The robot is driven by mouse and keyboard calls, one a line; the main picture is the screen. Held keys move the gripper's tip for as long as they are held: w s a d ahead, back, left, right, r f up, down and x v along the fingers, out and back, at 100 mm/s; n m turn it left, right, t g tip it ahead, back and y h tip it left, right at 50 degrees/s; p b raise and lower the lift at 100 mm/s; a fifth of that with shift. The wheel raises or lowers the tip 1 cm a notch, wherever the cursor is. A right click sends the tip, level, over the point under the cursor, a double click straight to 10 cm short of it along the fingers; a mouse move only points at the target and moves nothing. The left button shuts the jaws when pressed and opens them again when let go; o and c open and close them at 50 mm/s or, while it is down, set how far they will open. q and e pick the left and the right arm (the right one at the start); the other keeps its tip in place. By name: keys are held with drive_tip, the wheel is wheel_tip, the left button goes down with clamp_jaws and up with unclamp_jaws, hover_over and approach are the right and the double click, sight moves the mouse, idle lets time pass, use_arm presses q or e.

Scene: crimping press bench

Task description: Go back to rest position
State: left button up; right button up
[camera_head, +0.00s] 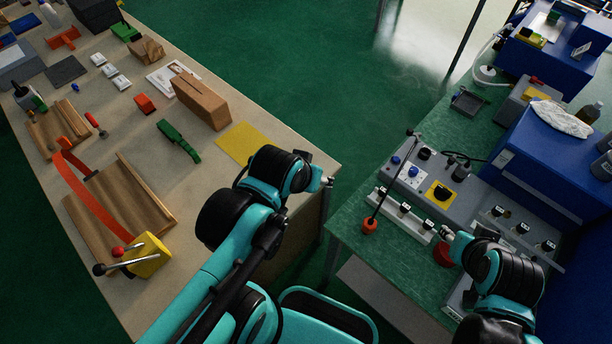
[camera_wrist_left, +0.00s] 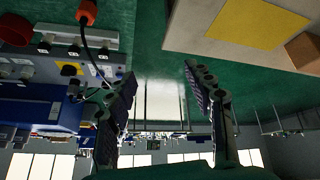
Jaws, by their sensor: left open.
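My left gripper (camera_wrist_left: 160,78) is open in the left wrist view, with its two dark fingers spread wide and nothing between them. In the head view its arm reaches up over the right edge of the beige table, and the gripper (camera_head: 328,182) is mostly hidden behind the wrist, over the gap between the benches. My right arm is at the lower right over the green bench. Its gripper (camera_head: 447,234) is small and mostly hidden, close to a red round part (camera_head: 443,254); I cannot tell if they touch.
The beige table (camera_head: 305,150) holds a yellow mat (camera_head: 245,144), a cardboard box (camera_head: 201,102) and a wooden fixture with a red lever (camera_head: 90,195). The green bench (camera_head: 350,215) carries a grey control panel (camera_head: 402,176) and blue machines (camera_head: 550,150). Green floor lies open between them.

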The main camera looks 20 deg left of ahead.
use_arm(q)
drive_tip(key=shift+s+a+m+t, duration=0.35)
drive_tip(key=shift+a+m+t, duration=0.05)
drive_tip(key=shift+a+m, duration=0.3)
use_arm(e)
drive_tip(key=shift+w, duration=0.1)
drive_tip(key=shift+c, duration=0.7)
idle(1.3)
